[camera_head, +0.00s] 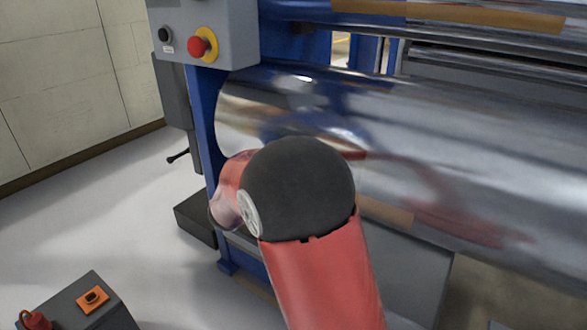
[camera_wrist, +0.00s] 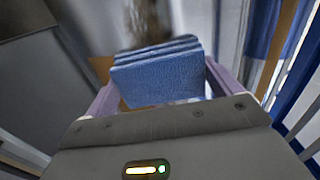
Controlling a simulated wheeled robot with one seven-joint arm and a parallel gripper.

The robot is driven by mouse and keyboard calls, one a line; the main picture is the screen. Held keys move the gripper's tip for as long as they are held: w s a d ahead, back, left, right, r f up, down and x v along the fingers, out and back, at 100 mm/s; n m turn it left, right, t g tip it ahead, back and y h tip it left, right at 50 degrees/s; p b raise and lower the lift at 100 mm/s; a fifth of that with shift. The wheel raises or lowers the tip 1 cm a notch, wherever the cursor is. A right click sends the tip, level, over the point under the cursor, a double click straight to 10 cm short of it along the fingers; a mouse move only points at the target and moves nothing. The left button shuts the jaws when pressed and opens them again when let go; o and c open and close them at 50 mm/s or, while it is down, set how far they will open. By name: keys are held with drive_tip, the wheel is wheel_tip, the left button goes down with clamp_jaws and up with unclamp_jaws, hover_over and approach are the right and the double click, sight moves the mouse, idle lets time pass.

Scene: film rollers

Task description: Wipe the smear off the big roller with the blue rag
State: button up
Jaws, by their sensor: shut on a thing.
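The big roller (camera_head: 440,150) is a wide, shiny metal cylinder across the right of the head view. My red arm with its black joint stands in front of its left part and hides my gripper there. In the wrist view my gripper (camera_wrist: 157,88) is shut on the blue rag (camera_wrist: 160,80), a folded blue cloth between its two pale purple fingers. A blurred brown smear (camera_wrist: 148,22) shows just beyond the rag on the shiny surface. I cannot tell if the rag touches the roller. No smear shows clearly in the head view, only reddish reflections of my arm.
A grey control box with a red emergency button (camera_head: 202,46) hangs at the upper left on the blue machine frame (camera_head: 205,135). Thinner rollers (camera_head: 480,57) run above the big one. Grey floor (camera_head: 100,210) lies open at left.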

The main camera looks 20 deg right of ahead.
drive_tip(key=w+a, duration=0.5)
drive_tip(key=w, duration=0.2)
drive_tip(key=shift+w, duration=0.15)
idle(0.7)
idle(0.3)
drive_tip(key=v, duration=0.6)
idle(0.4)
drive_tip(key=v, duration=0.3)
idle(0.7)
drive_tip(key=x, duration=0.6)
drive_tip(key=shift+w+d, duration=0.15)
drive_tip(key=shift+w, duration=0.05)
drive_tip(key=shift+x, duration=1.2)
idle(0.7)
